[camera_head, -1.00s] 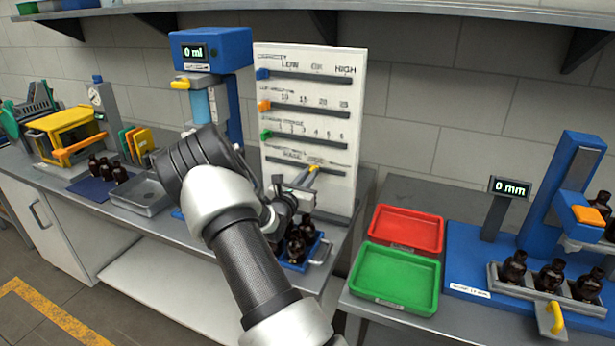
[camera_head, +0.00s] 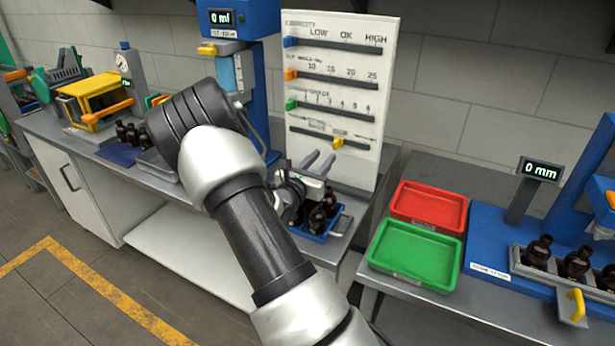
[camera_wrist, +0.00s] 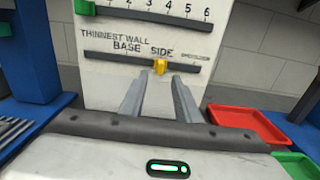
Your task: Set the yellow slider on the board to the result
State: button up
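The white board (camera_head: 340,95) stands upright against the wall with several slotted tracks. The yellow slider (camera_head: 338,143) sits on the lowest track, a little right of its middle. In the wrist view the yellow slider (camera_wrist: 160,66) is under the word SIDE, on the row labelled THINNEST WALL. My gripper (camera_head: 319,162) is in front of the board, below the slider. Its fingers are apart and empty in the wrist view (camera_wrist: 157,85), with the slider beyond their tips and a visible gap.
The blue (camera_head: 290,42), orange (camera_head: 291,74) and green (camera_head: 292,104) sliders sit at the left ends of their tracks. A blue tray (camera_head: 342,226) of amber bottles is under my gripper. Red (camera_head: 430,205) and green (camera_head: 415,257) trays lie right.

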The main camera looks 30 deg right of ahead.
jog(key=v, duration=0.9)
jog(key=shift+a, duration=0.3)
jog(key=shift+s, duration=0.15)
jog(key=s+a+r+m+g+y+p, duration=0.1)
jog(key=s+r+m+g+y, duration=0.1)
jog(key=s+r+m+g, duration=0.45)
jog(key=s+a+r+m+g+y, duration=0.1)
jog(key=s+r+m+g+y, duration=0.15)
jog(key=s+m, duration=0.85)
jog(key=s+a+r+m+t+y, duration=0.1)
jog(key=s+a+r+m+y, duration=0.1)
jog(key=a, duration=0.5)
jog(key=s+a+r+m+t+y+p, duration=0.1)
jog(key=s+a+r+m+t+y, duration=0.1)
jog(key=a+y, duration=0.3)
jog(key=s+a+r+m+t+y, duration=0.2)
jog(key=s+a+r+y, duration=0.1)
jog(key=a, duration=0.6)
jog(key=shift+s+a+r+m+y, duration=0.25)
jog(key=shift+s+r+m+y, duration=0.1)
jog(key=shift+s+y, duration=0.1)
